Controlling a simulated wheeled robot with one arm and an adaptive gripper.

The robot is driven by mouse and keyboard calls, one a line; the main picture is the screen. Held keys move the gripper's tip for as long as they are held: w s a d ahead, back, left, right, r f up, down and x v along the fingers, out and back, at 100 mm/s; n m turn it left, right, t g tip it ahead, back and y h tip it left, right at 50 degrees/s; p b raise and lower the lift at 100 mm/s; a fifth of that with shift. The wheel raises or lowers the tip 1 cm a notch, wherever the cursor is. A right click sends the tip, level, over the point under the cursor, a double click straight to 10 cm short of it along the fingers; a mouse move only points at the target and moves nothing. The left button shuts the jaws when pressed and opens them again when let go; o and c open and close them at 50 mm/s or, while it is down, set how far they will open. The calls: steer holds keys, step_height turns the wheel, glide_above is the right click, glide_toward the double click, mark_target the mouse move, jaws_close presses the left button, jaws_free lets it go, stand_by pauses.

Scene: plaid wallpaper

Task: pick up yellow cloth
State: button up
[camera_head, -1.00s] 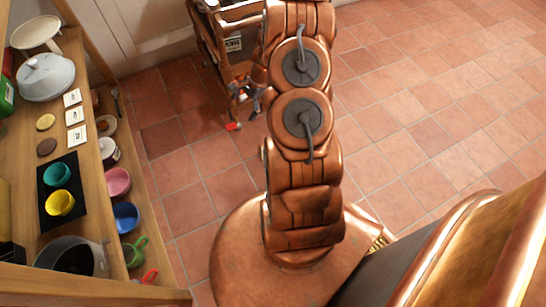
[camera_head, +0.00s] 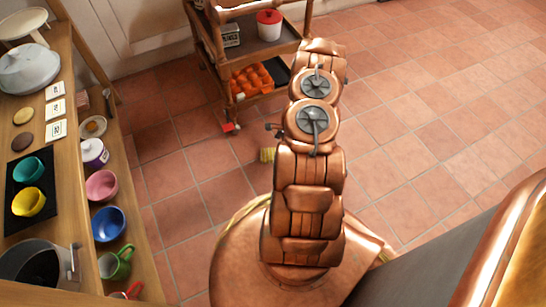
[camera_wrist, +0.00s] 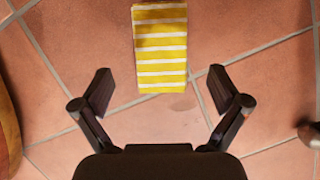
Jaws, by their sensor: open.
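In the head view a small part of the yellow cloth (camera_head: 266,155) shows beside my arm, which hides the rest. My gripper (camera_wrist: 160,90) is open and empty, its two fingers spread wide on either side of the cloth's near edge. The cloth lies ahead of it, not between closed fingers. I cannot tell the height of the fingers above the floor.
A wooden shelf unit (camera_head: 85,265) with bowls and cups runs along the left. Open tiled floor lies to the right.

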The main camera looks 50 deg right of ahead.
mark_target(274, 153)
steer(key=b+x, duration=0.3)
steer(key=x, duration=0.2)
steer(key=shift+w+f, duration=0.1)
steer(key=shift+f, duration=0.25)
steer(key=shift+c, duration=0.4)
steer(key=c, duration=1.3)
steer(key=shift+o, duration=0.2)
steer(key=shift+s+r+p, duration=0.1)
steer(key=shift+r+p, duration=0.6)
steer(key=shift+r, duration=0.35)
steer(key=shift+s+r+p, duration=0.15)
steer(key=shift+r+p, duration=0.55)
steer(key=shift+r, duration=0.35)
steer(key=s+p, duration=0.1)
steer(key=s, duration=0.4)
steer(key=s+p, duration=0.1)
steer(key=s, duration=0.4)
steer(key=s+r+p, duration=0.1)
steer(key=s+p, duration=0.1)
steer(key=s, duration=0.3)
steer(key=shift+s+a, duration=0.2)
steer(key=shift+s, duration=0.05)
